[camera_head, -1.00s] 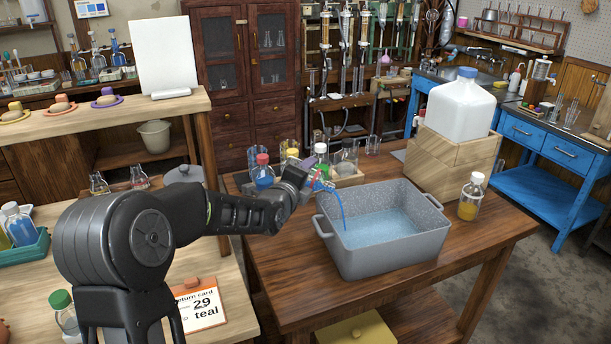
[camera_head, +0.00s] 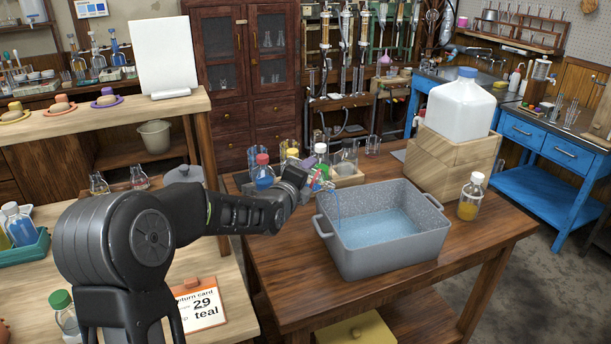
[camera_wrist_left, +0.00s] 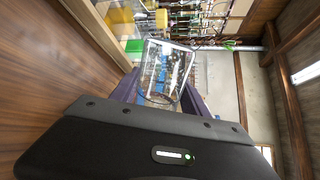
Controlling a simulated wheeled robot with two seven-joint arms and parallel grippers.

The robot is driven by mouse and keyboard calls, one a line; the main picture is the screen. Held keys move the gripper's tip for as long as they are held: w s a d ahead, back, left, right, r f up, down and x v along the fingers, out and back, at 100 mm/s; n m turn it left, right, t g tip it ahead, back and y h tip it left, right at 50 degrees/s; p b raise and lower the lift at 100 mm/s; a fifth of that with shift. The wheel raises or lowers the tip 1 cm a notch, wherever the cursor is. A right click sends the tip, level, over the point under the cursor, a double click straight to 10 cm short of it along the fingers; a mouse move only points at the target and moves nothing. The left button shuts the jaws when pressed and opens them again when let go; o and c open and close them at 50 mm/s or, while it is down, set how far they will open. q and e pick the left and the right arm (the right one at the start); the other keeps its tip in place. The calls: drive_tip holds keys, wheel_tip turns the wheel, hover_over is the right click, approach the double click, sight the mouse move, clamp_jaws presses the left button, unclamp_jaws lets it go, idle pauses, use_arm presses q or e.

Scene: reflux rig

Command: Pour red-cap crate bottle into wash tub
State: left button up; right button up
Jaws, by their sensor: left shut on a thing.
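My left gripper (camera_head: 308,182) is shut on a clear glass vessel (camera_head: 325,184), tilted beside the wash tub's left rim. In the left wrist view the glass vessel (camera_wrist_left: 165,70) shows between the fingers with blue in it; no cap can be made out on it. A thin, broken blue stream (camera_head: 338,205) falls from its mouth into the grey wash tub (camera_head: 395,252), which holds a shallow layer of light blue liquid. A red-capped bottle (camera_head: 263,172) with blue liquid stands behind my left wrist, its lower part hidden. My right gripper is out of view.
A white jug (camera_head: 460,105) on a wooden block (camera_head: 450,165) and a white-capped yellow bottle (camera_head: 470,198) stand to the tub's right. The table front is clear.

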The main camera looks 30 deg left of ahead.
use_arm(q)
drive_tip(key=shift+d+r, duration=0.1)
drive_tip(key=shift+r, duration=0.05)
drive_tip(key=shift+d+r+m+y+p, duration=0.2)
drive_tip(key=shift+r+m+y+p, duration=0.15)
drive_tip(key=shift+m+p, duration=0.25)
idle(0.8)
